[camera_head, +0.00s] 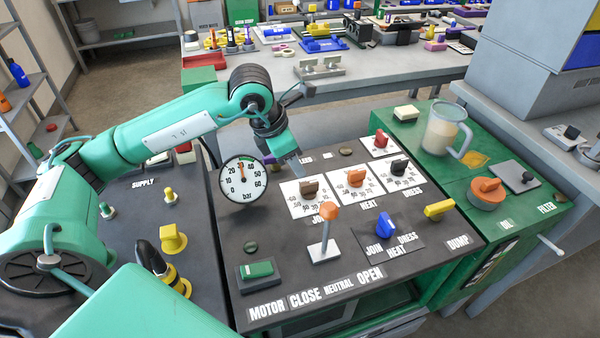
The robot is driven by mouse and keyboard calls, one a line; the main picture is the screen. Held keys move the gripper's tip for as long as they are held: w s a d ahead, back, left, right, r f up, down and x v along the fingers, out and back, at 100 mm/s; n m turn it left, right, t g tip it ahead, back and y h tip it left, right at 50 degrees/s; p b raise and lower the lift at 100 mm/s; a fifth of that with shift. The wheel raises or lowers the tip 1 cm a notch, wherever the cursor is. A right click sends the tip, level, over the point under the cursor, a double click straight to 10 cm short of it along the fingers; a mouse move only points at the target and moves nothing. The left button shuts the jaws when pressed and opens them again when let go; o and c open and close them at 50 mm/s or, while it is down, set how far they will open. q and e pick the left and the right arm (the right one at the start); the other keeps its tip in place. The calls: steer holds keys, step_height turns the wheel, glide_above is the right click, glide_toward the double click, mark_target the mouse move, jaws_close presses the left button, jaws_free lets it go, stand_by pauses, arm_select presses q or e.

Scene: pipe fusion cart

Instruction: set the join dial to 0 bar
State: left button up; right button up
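The join dial is a brown knob (309,188) on a white scale plate at the back of the dark panel. The knob's exact setting is too small to read. My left gripper (294,163) points down just behind and left of the brown knob, seemingly apart from it. Its fingers are small and partly hidden, so I cannot tell whether they are open. A round bar gauge (243,184) stands left of the dial. My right gripper is not in view.
To the right are the orange heat knob (355,178) and a dark knob (398,166). An orange-topped lever (328,214) stands in front of the join dial. A blue knob (386,226) and a yellow dump handle (438,209) sit further forward. A jug (441,130) stands right.

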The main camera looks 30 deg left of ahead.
arm_select(q)
steer(key=v, duration=0.6)
steer(key=shift+r, duration=0.25)
steer(key=shift+a, duration=0.1)
